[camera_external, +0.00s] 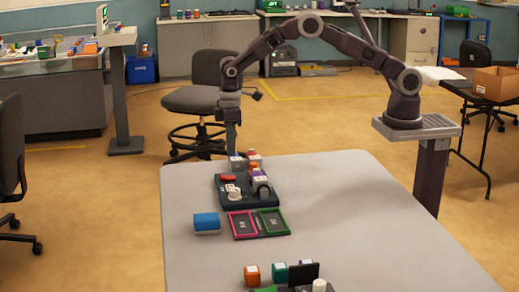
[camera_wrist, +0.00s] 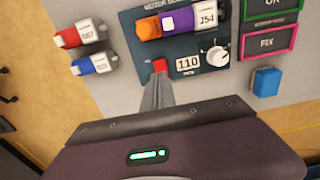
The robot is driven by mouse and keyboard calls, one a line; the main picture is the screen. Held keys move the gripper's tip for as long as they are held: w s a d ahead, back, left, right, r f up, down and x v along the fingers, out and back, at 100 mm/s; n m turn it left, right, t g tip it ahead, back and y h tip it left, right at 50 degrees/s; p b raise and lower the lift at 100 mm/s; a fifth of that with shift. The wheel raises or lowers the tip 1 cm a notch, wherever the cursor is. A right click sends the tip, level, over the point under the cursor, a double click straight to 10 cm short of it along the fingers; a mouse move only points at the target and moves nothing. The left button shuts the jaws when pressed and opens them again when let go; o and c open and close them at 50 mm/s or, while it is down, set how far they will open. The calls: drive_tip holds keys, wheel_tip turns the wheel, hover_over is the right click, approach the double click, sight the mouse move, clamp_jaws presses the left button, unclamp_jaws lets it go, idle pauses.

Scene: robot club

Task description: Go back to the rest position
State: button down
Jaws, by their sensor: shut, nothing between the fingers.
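My gripper (camera_external: 232,148) hangs pointing down over the far left end of the light grey table (camera_external: 330,215). In the wrist view its fingers (camera_wrist: 158,88) are together, with nothing held. Their tips appear close to a red button (camera_wrist: 160,66) on the dark motor board (camera_wrist: 185,46); I cannot tell whether they touch it. My arm is bent, reaching left from its pedestal at the table's right side.
The board carries an orange and purple motor (camera_wrist: 170,24), a display (camera_wrist: 188,62) and a white knob (camera_wrist: 215,56). Red (camera_wrist: 82,34) and blue (camera_wrist: 95,62) motors lie beside it. A blue block (camera_external: 206,222) and pink (camera_external: 232,236) and green (camera_external: 284,232) frames lie nearer. The table's right side is clear.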

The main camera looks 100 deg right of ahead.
drive_tip(key=shift+r, duration=0.1)
drive_tip(key=s+a+r+t, duration=0.1)
drive_tip(key=s+r, duration=0.6)
drive_tip(key=r, duration=0.5)
drive_tip(key=s+a+r+t, duration=0.2)
drive_tip(key=s+r, duration=0.5)
drive_tip(key=r, duration=0.4)
drive_tip(key=s+a+r+t, duration=0.1)
drive_tip(key=s+t, duration=0.1)
drive_tip(key=s, duration=2)
drive_tip(key=shift+a+r+t, duration=0.15)
drive_tip(key=shift+r+t, duration=0.05)
drive_tip(key=shift+t, duration=0.1)
